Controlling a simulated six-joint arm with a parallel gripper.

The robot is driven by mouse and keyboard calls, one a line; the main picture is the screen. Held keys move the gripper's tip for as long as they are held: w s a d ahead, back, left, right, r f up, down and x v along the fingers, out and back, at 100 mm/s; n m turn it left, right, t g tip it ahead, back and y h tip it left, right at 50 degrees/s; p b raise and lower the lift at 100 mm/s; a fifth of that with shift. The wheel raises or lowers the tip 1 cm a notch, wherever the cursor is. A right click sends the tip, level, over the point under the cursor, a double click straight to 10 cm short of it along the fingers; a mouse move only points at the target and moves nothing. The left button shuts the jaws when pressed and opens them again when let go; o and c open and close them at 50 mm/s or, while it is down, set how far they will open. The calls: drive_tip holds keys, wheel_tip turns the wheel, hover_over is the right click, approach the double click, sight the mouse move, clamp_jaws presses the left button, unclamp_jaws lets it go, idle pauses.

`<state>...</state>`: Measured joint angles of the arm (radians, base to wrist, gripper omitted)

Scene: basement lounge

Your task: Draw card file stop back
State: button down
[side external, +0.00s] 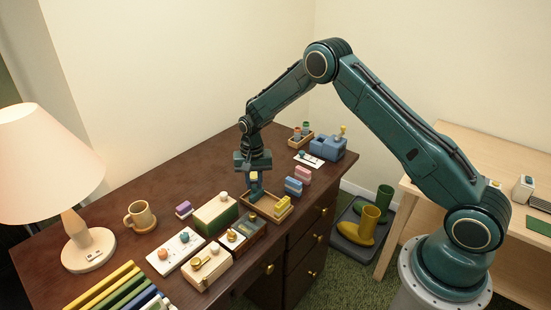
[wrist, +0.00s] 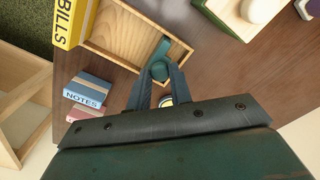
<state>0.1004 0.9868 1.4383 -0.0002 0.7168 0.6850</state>
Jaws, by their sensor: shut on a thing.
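The card file is a shallow open wooden tray (wrist: 122,22) on the dark desk. It also shows in the side view (side external: 262,211). A dark green stop with a round knob (wrist: 161,68) sits inside it close to one end wall. A yellow block lettered BILLS (wrist: 72,22) is at the opposite end, and it shows yellow in the side view (side external: 282,207). My gripper (wrist: 156,88) points down over the stop's end of the tray, shut on the stop's knob. The fingers hide part of the knob and the near tray corner.
A blue NOTES block (wrist: 88,91) lies beside the tray. Boxes with knobs, including a green-sided box (side external: 215,215), crowd the left side. A mug (side external: 139,216) and lamp (side external: 88,248) stand farther left. A blue container (side external: 326,147) is at the back.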

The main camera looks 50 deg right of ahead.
drive_tip(key=shift+w, duration=1.25)
drive_tip(key=c, duration=1.3)
unclamp_jaws()
drive_tip(key=shift+o, duration=0.2)
drive_tip(key=shift+r, duration=0.15)
wheel_tip(320, 180, up, 14)
drive_tip(key=shift+f, duration=0.2)
drive_tip(key=shift+r, duration=0.1)
